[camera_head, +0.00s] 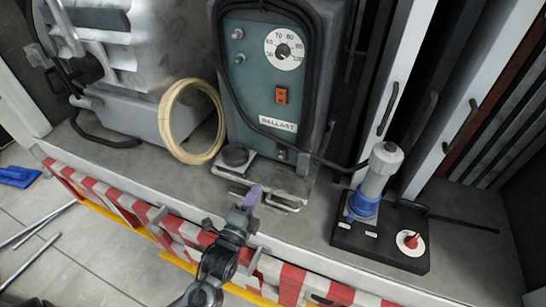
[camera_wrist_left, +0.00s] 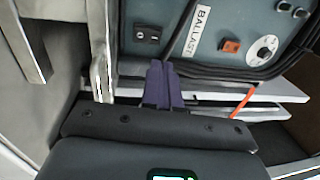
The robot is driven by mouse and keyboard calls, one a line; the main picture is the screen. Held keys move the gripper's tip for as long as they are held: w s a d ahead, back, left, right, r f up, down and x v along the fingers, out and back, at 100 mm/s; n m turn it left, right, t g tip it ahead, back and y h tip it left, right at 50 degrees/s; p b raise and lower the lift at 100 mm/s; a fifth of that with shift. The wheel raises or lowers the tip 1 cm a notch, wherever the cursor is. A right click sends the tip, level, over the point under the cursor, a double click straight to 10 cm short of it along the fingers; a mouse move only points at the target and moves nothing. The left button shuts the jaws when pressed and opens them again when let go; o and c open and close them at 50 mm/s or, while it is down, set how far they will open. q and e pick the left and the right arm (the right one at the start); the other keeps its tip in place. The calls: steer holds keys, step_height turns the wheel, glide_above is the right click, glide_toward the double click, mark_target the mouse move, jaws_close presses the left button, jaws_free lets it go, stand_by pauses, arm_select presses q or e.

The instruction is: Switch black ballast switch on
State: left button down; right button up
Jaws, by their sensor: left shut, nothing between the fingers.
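The ballast box (camera_head: 252,92) is a blue-grey unit with a "BALLAST" label, a dial and an orange switch (camera_head: 282,96). A small black switch (camera_head: 282,154) sits low on its front, below the label. In the left wrist view the black switch (camera_wrist_left: 147,33) shows near the top, left of the label; its on or off position is unclear. My left gripper (camera_head: 252,196) has purple fingers, shut and empty, in front of and below the box. In the left wrist view the left gripper (camera_wrist_left: 163,70) points toward the box, apart from the switch. My right gripper is out of view.
A cream cable coil (camera_head: 164,122) leans left of the box. A metal bracket (camera_head: 285,197) juts out below the box. A black base with a grey-and-blue joystick (camera_head: 368,190) and a red knob (camera_head: 411,240) stands at right. A red-and-white striped edge (camera_head: 120,207) runs along the front.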

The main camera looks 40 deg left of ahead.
mark_target(277, 149)
arm_select(q)
steer(key=x, duration=1.3)
steer(key=shift+w+a+r, duration=0.1)
steer(key=shift+w+a, duration=0.05)
steer(key=shift+w, duration=0.1)
steer(key=shift+r, duration=0.15)
steer(key=shift+w+a+g+p, duration=0.1)
steer(key=shift+w+g+p, duration=0.2)
steer(key=shift+p, duration=0.7)
steer(key=shift+s, duration=0.1)
